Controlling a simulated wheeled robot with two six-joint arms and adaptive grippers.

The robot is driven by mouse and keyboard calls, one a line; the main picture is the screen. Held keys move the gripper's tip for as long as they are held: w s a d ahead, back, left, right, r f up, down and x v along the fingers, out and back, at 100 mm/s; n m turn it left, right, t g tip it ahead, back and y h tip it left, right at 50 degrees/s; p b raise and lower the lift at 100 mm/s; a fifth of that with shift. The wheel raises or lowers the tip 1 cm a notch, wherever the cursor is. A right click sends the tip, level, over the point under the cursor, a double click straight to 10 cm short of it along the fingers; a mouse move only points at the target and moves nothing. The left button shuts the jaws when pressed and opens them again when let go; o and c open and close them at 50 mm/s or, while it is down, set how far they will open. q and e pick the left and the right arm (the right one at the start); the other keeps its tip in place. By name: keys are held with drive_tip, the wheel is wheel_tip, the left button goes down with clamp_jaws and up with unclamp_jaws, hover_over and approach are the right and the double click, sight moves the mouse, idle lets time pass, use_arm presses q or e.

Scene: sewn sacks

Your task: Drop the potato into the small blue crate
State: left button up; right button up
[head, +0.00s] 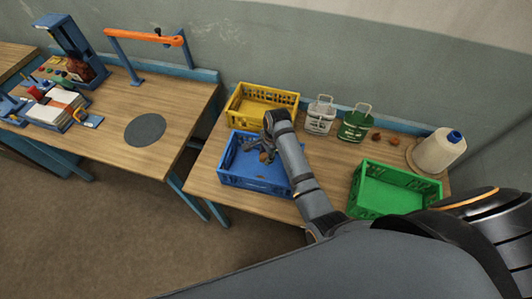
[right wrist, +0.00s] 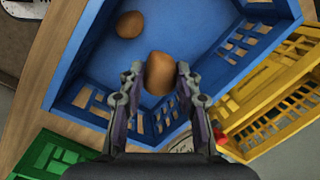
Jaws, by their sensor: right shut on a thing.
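The small blue crate (head: 228,172) stands at the left front of the right-hand table. My right gripper (head: 262,152) reaches over it and points down into it. In the right wrist view my right gripper (right wrist: 157,98) is shut on a brown potato (right wrist: 159,72), held between its two fingertips. The blue crate's floor (right wrist: 190,30) shows behind the potato; the exact height above it is hard to tell. A second brown, potato-like lump (right wrist: 130,24) lies inside the crate, apart from the held one. My left gripper is not in view.
A yellow crate (head: 235,101) stands behind the blue one, a green crate (head: 397,171) to the right.

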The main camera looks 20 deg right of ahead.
drive_tip(key=shift+s+f, duration=0.1)
drive_tip(key=shift+s, duration=0.1)
drive_tip(key=o, duration=1.2)
drive_tip(key=shift+c, duration=0.2)
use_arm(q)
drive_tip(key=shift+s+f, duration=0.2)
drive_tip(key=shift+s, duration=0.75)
use_arm(e)
wheel_tip(320, 180, up, 12)
drive_tip(key=s+d, duration=0.1)
drive_tip(key=shift+s+d, duration=0.15)
drive_tip(key=shift+s, duration=0.05)
